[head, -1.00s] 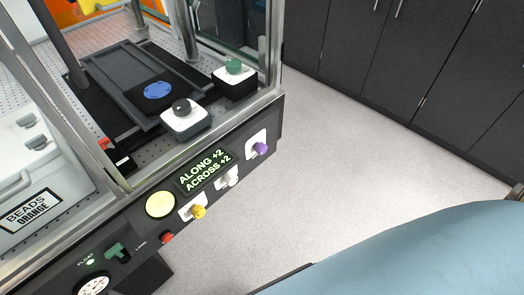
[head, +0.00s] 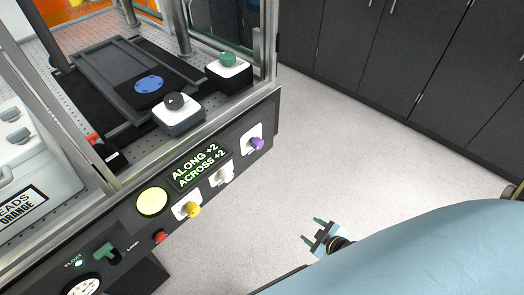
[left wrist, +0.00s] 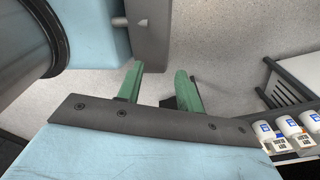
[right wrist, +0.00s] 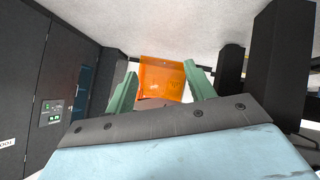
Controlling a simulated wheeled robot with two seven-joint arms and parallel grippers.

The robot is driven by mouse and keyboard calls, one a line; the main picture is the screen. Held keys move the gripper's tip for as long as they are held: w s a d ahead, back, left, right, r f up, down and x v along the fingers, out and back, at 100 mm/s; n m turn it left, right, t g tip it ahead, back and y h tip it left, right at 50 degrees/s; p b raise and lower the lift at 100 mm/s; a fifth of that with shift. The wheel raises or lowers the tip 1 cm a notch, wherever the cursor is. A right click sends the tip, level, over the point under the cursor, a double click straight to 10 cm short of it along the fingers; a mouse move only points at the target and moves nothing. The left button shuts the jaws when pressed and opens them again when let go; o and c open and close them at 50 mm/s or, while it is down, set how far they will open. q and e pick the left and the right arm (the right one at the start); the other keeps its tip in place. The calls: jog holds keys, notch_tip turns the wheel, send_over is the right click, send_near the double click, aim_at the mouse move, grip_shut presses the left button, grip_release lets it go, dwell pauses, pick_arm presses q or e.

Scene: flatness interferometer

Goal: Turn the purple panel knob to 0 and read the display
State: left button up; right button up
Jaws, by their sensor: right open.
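The purple knob (head: 256,143) sits on a white plate at the right end of the dark front panel. The lit display (head: 198,166) to its left reads "ALONG +2" and "ACROSS +2". My right gripper (head: 311,229) is open and empty over the floor, below and right of the knob and apart from it. In the right wrist view its green fingers (right wrist: 162,88) stand apart with nothing between them. My left gripper (left wrist: 160,80) shows only in its wrist view, its fingers apart and empty above pale floor. The knob's setting is too small to read.
The panel also bears a white knob (head: 221,174), a yellow knob (head: 193,209), a red button (head: 159,237) and a round yellow disc (head: 152,202). Black (head: 175,101) and green (head: 228,60) knobs stand inside the framed enclosure. Dark cabinets (head: 410,70) line the back; floor between is clear.

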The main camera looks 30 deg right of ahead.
jog(key=w+r+n+t+y+b, duration=0.1)
jog(key=w+r+n+t+y, duration=0.2)
jog(key=w+r, duration=0.6)
jog(key=n+t+y+b, duration=0.1)
jog(key=n+t+y, duration=0.1)
jog(key=n+t, duration=0.15)
send_near(260, 145)
jog(key=b+x, duration=0.1)
jog(key=x, duration=0.7)
jog(key=shift+f, duration=0.15)
pick_arm(q)
jog(key=shift+a+f, duration=0.4)
jog(key=shift+f, duration=0.25)
jog(key=shift+a+f, duration=0.35)
jog(key=shift+f, duration=0.35)
jog(key=shift+a+f, duration=0.4)
jog(key=shift+f, duration=0.25)
pick_arm(e)
jog(key=shift+w+a, duration=0.2)
jog(key=shift+w, duration=0.35)
jog(key=c, duration=1)
pick_arm(q)
jog(key=shift+r, duration=0.15)
pick_arm(e)
jog(key=shift+m, duration=0.25)
